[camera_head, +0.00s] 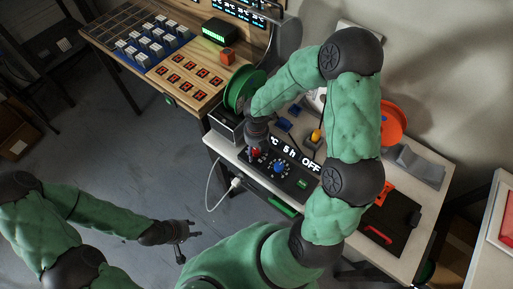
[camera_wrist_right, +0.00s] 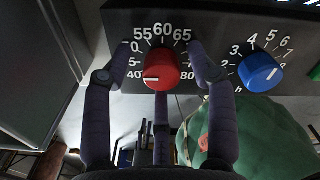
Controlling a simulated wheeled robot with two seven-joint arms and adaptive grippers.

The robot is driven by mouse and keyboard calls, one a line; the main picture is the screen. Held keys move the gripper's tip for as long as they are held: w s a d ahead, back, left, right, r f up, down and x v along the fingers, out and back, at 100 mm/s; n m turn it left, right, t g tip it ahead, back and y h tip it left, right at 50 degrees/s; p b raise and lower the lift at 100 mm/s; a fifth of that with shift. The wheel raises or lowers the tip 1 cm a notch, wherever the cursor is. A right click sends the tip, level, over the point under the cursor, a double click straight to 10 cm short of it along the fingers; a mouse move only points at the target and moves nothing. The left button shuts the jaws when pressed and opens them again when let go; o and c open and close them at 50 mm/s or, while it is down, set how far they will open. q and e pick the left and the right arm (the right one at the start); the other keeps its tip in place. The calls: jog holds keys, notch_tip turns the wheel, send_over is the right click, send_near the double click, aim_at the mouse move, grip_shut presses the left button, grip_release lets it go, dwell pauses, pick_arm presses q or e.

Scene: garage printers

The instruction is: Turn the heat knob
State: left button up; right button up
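The red heat knob (camera_wrist_right: 162,66) sits on a black control panel (camera_head: 290,181) with white numbers from 40 to 80 around it. Its white mark points left, near the 40. It also shows in the head view (camera_head: 256,153), partly hidden by my right gripper (camera_head: 257,141). In the wrist view my right gripper (camera_wrist_right: 160,58) is open, with one finger on each side of the knob and gaps between. A third finger is below the knob. My left gripper (camera_head: 186,240) is open and empty over the floor.
A blue knob (camera_wrist_right: 260,71) with hour numbers is right of the red knob. A green spool (camera_head: 245,90) stands behind the panel. A white cable (camera_head: 212,185) hangs in front. An orange spool (camera_head: 393,125) is at the right.

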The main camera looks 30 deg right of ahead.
jog(key=c, duration=1)
jog(key=shift+o, duration=0.2)
